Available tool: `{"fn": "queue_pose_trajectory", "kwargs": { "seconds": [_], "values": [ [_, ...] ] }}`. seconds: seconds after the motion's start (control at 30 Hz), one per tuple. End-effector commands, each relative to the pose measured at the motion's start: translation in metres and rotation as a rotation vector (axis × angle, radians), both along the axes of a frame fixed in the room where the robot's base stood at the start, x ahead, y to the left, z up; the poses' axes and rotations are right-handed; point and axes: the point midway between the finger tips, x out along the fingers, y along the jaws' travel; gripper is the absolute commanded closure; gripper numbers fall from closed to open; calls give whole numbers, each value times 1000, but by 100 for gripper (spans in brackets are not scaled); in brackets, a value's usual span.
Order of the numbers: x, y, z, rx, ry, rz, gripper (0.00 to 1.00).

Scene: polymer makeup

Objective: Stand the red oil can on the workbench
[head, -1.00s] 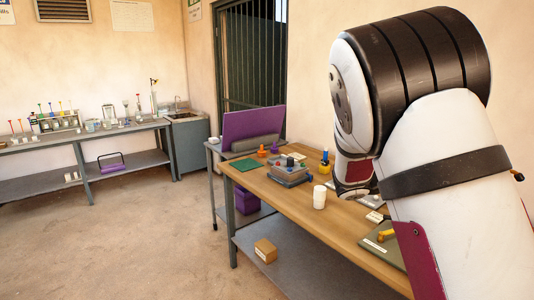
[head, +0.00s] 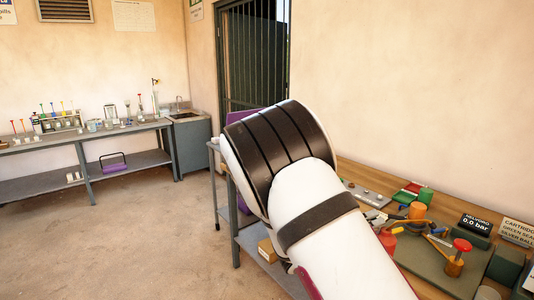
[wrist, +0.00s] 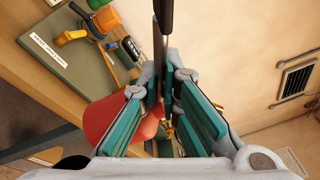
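The red oil can (head: 387,241) appears as a small red body on the workbench, right beside my arm in the head view. In the wrist view a large red body (wrist: 98,118), which looks like the same can, lies behind my gripper's left finger and partly shows between the fingers. In the head view my arm hides the gripper. The workbench (head: 416,278) has a wooden top.
The wall stands close behind.

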Motion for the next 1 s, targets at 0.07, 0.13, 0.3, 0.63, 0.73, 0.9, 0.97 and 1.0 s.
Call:
{"fn": "queue_pose_trajectory", "kwargs": {
  "seconds": [0.07, 0.13, 0.3, 0.63, 0.73, 0.9, 0.97, 1.0],
  "values": [
    [-6, 26, -33, -5, 12, 64, 100],
    [-11, 43, -55, -1, 13, 111, 100],
    [-25, 71, -94, 11, 15, 191, 100],
    [-29, 75, -103, 17, 18, 329, 100],
    [-28, 74, -102, 17, 21, 414, 100],
    [-29, 76, -106, 17, 22, 545, 100],
    [-30, 78, -107, 16, 22, 579, 100],
    [-30, 78, -107, 16, 21, 595, 100]
  ]
}}
